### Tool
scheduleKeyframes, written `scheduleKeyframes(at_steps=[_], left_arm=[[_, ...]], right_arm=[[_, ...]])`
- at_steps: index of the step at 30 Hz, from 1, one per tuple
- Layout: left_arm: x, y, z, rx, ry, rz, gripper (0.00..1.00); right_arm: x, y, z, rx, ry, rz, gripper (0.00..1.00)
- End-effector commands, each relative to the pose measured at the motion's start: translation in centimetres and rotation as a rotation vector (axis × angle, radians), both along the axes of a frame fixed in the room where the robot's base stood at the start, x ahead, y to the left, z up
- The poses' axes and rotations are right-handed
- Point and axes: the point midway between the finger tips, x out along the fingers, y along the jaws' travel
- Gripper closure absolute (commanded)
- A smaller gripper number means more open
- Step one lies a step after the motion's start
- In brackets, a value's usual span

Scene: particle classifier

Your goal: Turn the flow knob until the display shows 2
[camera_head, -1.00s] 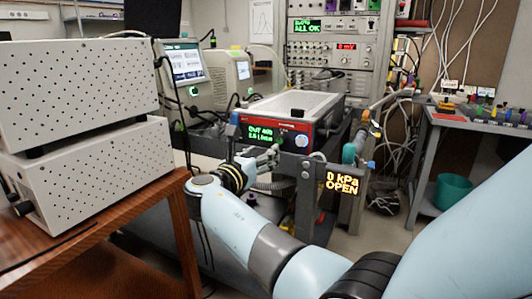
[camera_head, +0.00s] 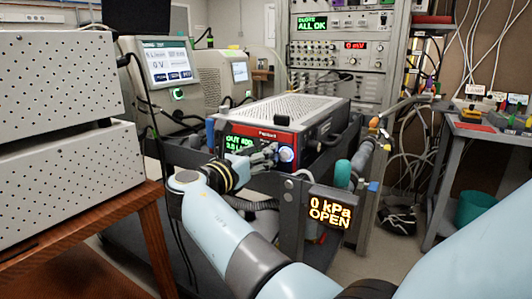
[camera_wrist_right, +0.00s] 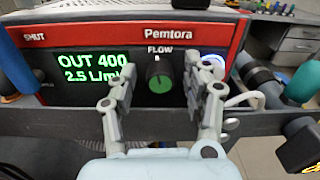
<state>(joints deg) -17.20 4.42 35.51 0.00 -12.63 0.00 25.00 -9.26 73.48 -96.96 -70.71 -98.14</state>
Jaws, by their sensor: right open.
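The red-framed Pemtora box (camera_head: 268,137) stands on a dark frame; its front fills the wrist view. The flow knob (camera_wrist_right: 160,73), dark with a green face and a pale mark pointing up, sits under the word FLOW. The green display (camera_wrist_right: 92,67) left of it reads OUT 400 and 2.5 L/min. My right gripper (camera_wrist_right: 161,88) is open, with one finger on each side of the knob; I cannot tell whether either touches it. In the head view my right gripper (camera_head: 265,156) is at the box front and hides the knob. My left gripper is out of view.
A lit round button (camera_wrist_right: 213,66) is just right of the right finger. A dark rail (camera_wrist_right: 60,121) runs below the panel. A sign reading 0 kPa OPEN (camera_head: 330,209) and a teal-capped part (camera_head: 342,173) stand right of my gripper.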

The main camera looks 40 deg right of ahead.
Motion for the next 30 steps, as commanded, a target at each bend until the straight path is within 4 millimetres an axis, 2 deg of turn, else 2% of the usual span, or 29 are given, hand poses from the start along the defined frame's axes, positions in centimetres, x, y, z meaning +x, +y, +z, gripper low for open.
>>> scheduleKeyframes(at_steps=[7,18,25,30], left_arm=[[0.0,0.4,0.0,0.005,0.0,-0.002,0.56],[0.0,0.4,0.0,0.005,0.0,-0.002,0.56],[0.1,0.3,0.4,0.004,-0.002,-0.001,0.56],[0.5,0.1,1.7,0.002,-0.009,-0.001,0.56]], right_arm=[[0.0,0.0,0.0,0.0,0.0,0.0,0.5],[0.0,0.0,0.0,0.0,0.0,0.0,0.99],[0.0,0.0,0.1,-0.005,0.012,0.0,1.0],[0.0,0.0,0.4,-0.027,0.068,0.001,1.0]])
